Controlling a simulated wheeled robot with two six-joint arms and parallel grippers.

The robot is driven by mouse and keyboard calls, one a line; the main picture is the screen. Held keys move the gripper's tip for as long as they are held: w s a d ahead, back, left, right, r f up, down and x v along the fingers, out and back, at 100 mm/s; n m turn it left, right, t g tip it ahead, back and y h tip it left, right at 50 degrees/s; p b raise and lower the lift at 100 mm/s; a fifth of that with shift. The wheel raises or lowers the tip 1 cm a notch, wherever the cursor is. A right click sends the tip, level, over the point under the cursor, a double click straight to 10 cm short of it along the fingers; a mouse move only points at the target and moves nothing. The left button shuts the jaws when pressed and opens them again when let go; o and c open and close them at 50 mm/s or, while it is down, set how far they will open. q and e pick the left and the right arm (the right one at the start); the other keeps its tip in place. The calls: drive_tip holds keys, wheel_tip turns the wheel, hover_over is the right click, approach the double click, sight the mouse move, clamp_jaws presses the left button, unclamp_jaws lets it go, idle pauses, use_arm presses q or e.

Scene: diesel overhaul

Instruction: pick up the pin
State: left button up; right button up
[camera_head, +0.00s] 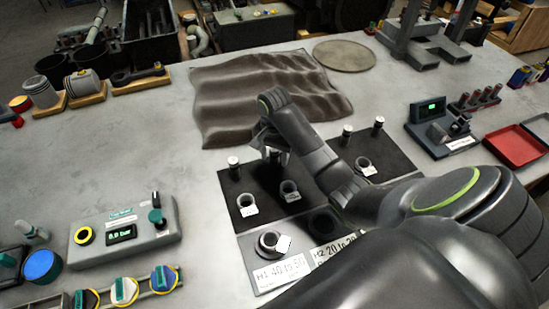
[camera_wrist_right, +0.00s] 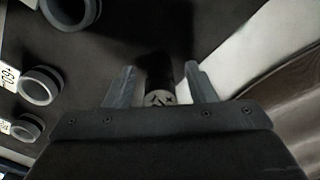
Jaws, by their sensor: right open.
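Several short pins with pale tops stand upright along the far edge of a black mat (camera_head: 262,222); one is the leftmost pin (camera_head: 233,162). My right gripper (camera_head: 268,142) reaches over this row from the right, above another pin (camera_head: 275,156). In the right wrist view, that dark pin with a marked pale end (camera_wrist_right: 158,98) stands between the two fingers of the right gripper (camera_wrist_right: 159,86). The fingers are apart, with gaps beside the pin. My left gripper is out of view.
Metal rings with tags, such as one ring (camera_head: 247,203), stand on the mat in front of the pins. A rumpled brown cloth (camera_head: 265,85) lies behind. A pressure box (camera_head: 125,233) is at left, a display device (camera_head: 437,125) and red tray (camera_head: 514,146) at right.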

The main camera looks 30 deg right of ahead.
drive_tip(key=shift+c, duration=0.2)
clamp_jaws()
drive_tip(key=shift+r, duration=0.1)
